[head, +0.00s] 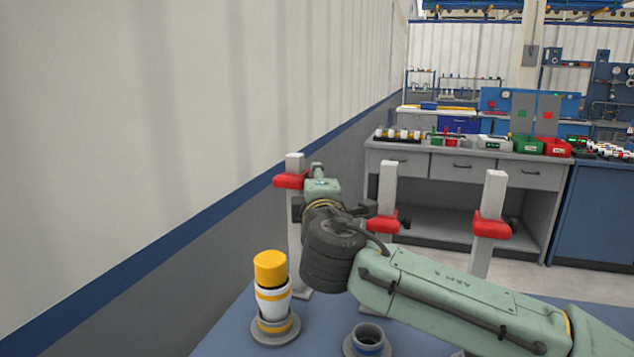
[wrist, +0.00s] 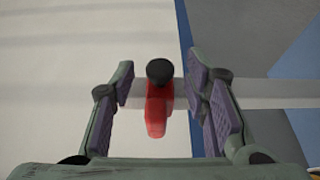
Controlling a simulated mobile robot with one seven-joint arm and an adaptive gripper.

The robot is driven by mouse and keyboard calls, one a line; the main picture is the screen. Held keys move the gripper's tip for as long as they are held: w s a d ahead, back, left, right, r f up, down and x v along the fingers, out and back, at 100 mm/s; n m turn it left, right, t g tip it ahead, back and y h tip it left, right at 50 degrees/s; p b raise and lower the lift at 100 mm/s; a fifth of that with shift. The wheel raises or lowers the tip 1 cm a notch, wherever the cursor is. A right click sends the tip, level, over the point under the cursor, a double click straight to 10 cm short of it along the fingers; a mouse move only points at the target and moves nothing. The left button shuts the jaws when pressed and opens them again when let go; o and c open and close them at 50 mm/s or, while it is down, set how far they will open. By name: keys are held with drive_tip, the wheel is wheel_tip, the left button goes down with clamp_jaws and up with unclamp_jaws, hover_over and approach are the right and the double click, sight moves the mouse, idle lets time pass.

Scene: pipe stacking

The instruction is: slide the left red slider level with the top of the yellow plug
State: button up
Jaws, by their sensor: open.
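The left red slider (head: 289,181) sits high on a pale upright post (head: 295,240), just below the post's top. The yellow plug (head: 270,268) tops a white pipe piece on a flanged base at the left; its top is clearly lower in the picture than the slider. My gripper (wrist: 163,100) is open; its fingers are mostly hidden behind my arm in the head view. In the wrist view the red slider (wrist: 155,112) with its black knob (wrist: 159,70) lies between the two spread fingers, apart from both pads.
Two more posts carry red sliders, in the middle (head: 383,225) and at the right (head: 492,226). A short open pipe socket (head: 367,338) stands on the blue table right of the plug. A wall rises at the left; a grey workbench (head: 465,170) stands behind.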

drive_tip(key=shift+c, duration=0.4)
clamp_jaws()
drive_tip(key=shift+w, duration=0.1)
idle(0.5)
